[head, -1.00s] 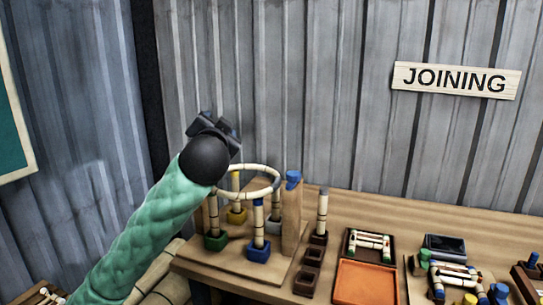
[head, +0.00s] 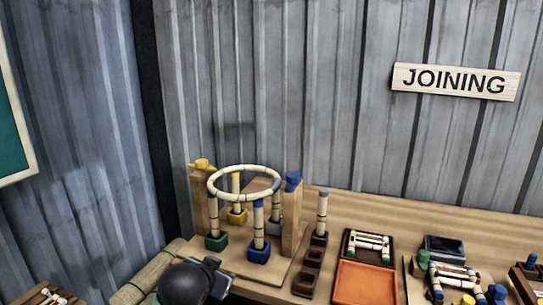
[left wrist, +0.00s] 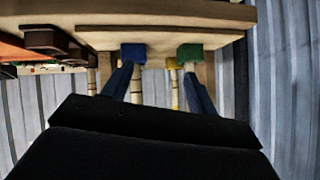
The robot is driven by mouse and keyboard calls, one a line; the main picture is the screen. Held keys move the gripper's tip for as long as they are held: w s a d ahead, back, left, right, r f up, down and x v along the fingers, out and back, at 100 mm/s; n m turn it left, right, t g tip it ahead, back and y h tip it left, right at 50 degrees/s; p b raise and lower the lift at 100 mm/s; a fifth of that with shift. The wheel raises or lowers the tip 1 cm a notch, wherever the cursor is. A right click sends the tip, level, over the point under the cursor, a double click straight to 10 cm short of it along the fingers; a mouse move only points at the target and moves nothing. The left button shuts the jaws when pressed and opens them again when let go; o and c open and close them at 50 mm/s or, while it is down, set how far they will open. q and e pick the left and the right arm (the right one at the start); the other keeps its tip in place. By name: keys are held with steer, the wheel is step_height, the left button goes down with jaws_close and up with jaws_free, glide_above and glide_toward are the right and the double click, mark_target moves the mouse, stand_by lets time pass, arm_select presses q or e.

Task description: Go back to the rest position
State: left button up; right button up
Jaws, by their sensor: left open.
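My left gripper (head: 222,270) is low in the head view, in front of the bench's left front edge, below the jig. In the left wrist view its two blue fingers (left wrist: 160,88) are spread apart with nothing between them. The rattan ring (head: 244,170) rests level on top of several upright posts in the head view. The posts stand in coloured blocks, among them a green block (head: 216,242) and a blue block (head: 259,250). The green block (left wrist: 190,53) and blue block (left wrist: 133,53) also show in the left wrist view, upside down. My right gripper is in no view.
The workbench (head: 335,208) runs along the metal wall. A dark holder (head: 308,271) with one post, an orange tray (head: 366,284) and a tray of short pieces (head: 369,246) stand right of the jig. A rolled bundle (head: 150,272) lies left of the bench.

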arm_select(q)
steer(key=s+f+n+g+p, duration=0.1)
steer(key=s+f+g, duration=0.7)
steer(key=s+f, duration=2.2)
steer(key=s+n, duration=0.1)
steer(key=s, duration=0.2)
steer(key=shift+a+n, duration=0.25)
steer(key=shift+n, duration=0.05)
steer(key=shift+f, duration=0.1)
